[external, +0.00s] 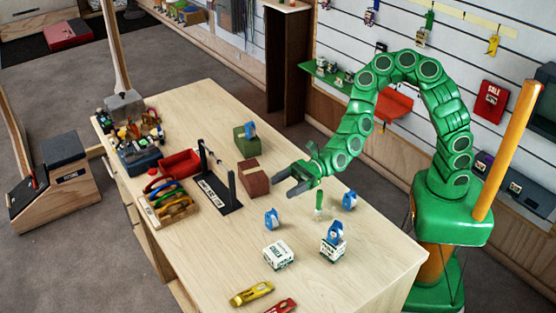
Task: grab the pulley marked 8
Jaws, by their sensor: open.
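Several blue pulleys are on the wooden table. One pulley (271,219) stands on the bare tabletop in front of my gripper, and another pulley (349,200) stands to the right. A third pulley (335,233) sits on a white printed box (333,250). A fourth pulley (251,130) is at the green box (245,146) farther back. Their markings are too small to read, so I cannot tell which one is marked 8. My gripper (282,185) is open and empty, above the table beside the dark red box.
The dark red box (253,180) is just left of my gripper. A black stand (230,192), a wooden tray of coloured gear (150,216) and a red bin (180,164) lie farther left. A small green item (318,204) and a white box (278,256) stand nearby. The front right tabletop is clear.

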